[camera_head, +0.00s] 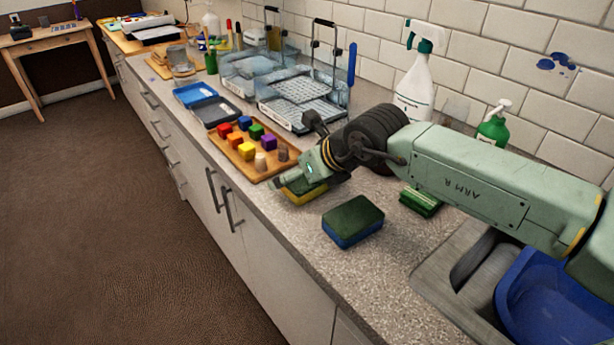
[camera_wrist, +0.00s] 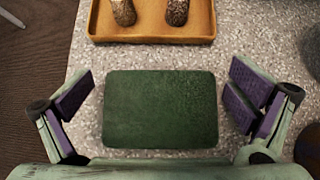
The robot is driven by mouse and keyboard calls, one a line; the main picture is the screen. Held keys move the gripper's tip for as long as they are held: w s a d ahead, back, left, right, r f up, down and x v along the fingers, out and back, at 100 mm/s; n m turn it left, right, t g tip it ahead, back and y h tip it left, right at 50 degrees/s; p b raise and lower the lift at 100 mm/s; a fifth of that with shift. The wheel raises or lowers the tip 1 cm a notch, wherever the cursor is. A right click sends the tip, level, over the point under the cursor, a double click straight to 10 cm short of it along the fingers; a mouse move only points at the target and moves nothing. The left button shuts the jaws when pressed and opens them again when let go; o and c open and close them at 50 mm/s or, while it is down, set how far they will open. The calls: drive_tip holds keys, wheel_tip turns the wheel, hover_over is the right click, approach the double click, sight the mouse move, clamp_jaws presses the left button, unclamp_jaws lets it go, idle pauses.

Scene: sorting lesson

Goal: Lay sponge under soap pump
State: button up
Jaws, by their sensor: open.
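My gripper (camera_head: 298,183) is open, low over a yellow sponge (camera_head: 310,198) with a green top near the counter's front edge. In the wrist view, the sponge's green top (camera_wrist: 160,108) lies between the spread purple finger pads of the gripper (camera_wrist: 158,97), with a gap on each side. A blue sponge with a dark green top (camera_head: 353,220) lies to the right on the counter. Another green sponge (camera_head: 420,203) is partly hidden by my arm. The green soap pump (camera_head: 494,124) with a white head stands by the tiled wall; my arm hides its base.
A wooden tray of coloured blocks (camera_head: 238,164) lies just beyond the gripper; its edge shows in the wrist view (camera_wrist: 150,38). A white spray bottle (camera_head: 414,85) and clear bins (camera_head: 305,100) stand along the wall. A sink with a blue basin (camera_head: 560,290) is at right.

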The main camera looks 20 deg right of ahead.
drive_tip(key=c, duration=0.8)
drive_tip(key=shift+w+r, duration=0.1)
